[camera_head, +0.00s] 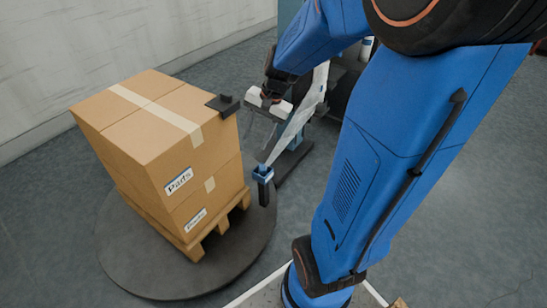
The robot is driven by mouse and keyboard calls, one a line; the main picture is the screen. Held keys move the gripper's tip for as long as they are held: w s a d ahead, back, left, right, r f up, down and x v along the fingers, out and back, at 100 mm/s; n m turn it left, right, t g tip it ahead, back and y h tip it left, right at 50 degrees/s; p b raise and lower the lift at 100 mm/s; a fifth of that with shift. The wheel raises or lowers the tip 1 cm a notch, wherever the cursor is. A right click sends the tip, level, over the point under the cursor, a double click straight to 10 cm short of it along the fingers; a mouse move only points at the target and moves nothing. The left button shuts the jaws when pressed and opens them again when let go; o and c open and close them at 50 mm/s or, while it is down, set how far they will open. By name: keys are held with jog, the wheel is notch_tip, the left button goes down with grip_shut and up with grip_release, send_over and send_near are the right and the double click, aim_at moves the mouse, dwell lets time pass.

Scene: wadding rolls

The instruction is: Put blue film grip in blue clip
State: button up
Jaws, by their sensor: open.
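A small blue part (262,173) with a dark post below it stands right of the boxes. The pale film (297,126) narrows down to it. I cannot tell whether this blue part is the film grip, the clip, or both together. My gripper (268,107), with pale jaws on a dark wrist, is above and apart from the blue part, beside the upper film. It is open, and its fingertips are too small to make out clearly.
Taped cartons (160,125) stand on a wooden pallet (222,222) on a round dark turntable (150,283). A black bracket (223,104) sits at the top carton's right corner. A wrapping machine base (292,160) stands behind.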

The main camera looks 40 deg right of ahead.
jog(key=s+a+r+n+t+h, duration=0.1)
jog(key=s+a+r+n, duration=0.2)
jog(key=s, duration=0.6)
jog(key=s+a+r+n+t+h, duration=0.1)
jog(key=s+a+r+n+h, duration=0.1)
jog(key=s+r+n, duration=0.3)
jog(key=s+a+n, duration=0.1)
jog(key=s+n, duration=0.2)
jog(key=s, duration=0.1)
jog(key=shift+a+r+t, duration=0.15)
jog(key=shift+r+t, duration=0.15)
jog(key=shift+s, duration=0.1)
